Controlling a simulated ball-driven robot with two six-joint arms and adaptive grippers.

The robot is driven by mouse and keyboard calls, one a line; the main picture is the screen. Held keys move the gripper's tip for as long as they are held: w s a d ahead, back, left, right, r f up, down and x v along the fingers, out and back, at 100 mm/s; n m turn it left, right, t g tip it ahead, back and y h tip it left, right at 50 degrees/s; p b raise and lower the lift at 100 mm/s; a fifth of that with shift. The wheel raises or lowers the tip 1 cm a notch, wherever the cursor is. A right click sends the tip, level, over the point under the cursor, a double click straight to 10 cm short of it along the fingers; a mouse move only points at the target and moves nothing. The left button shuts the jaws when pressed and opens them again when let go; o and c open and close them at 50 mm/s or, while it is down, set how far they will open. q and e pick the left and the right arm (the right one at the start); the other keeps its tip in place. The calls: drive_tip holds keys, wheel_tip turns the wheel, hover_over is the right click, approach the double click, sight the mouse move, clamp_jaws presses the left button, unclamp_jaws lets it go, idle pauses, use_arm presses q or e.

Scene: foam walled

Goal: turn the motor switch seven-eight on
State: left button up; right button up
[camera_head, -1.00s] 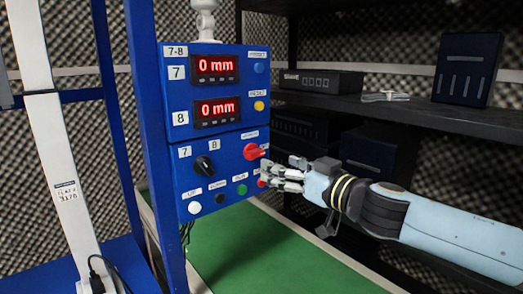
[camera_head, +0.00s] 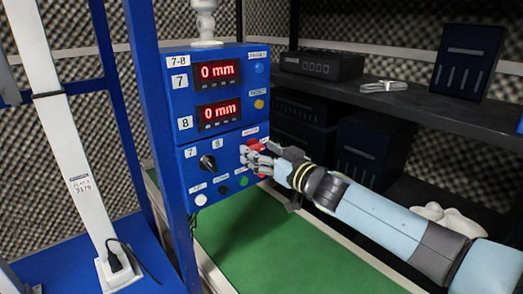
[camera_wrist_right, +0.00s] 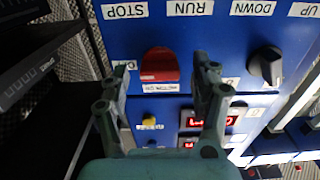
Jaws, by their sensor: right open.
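The blue control box (camera_head: 207,57) carries a "7-8" label at the top. Its red switch (camera_head: 254,143) sits at the right of the lower panel, partly hidden by my right gripper (camera_head: 262,160). In the wrist view the red switch (camera_wrist_right: 160,63) appears upside down, its handle lying across the picture, with a label too small to read. My right gripper (camera_wrist_right: 165,78) is open, with one finger on each side of the red switch. I cannot tell whether the fingers touch it. My left gripper is out of view.
A black selector knob (camera_head: 208,163) sits left of the red switch. White (camera_head: 200,199), black and green (camera_head: 243,181) buttons lie below. Two red displays (camera_head: 217,73) read 0 mm. A dark shelf (camera_head: 430,108) with boxes stands at the right, above a green surface (camera_head: 250,245).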

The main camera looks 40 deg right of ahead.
drive_tip(key=c, duration=1.2)
drive_tip(key=shift+o, duration=0.2)
drive_tip(key=shift+n, duration=0.4)
drive_tip(key=n, duration=0.3)
drive_tip(key=shift+n, duration=0.4)
drive_tip(key=n, duration=0.4)
drive_tip(key=shift+n, duration=0.3)
drive_tip(key=n+b, duration=0.1)
drive_tip(key=n, duration=0.3)
drive_tip(key=shift+n, duration=0.3)
drive_tip(key=n, duration=0.4)
drive_tip(key=shift+f+b, duration=0.1)
drive_tip(key=shift+b, duration=0.2)
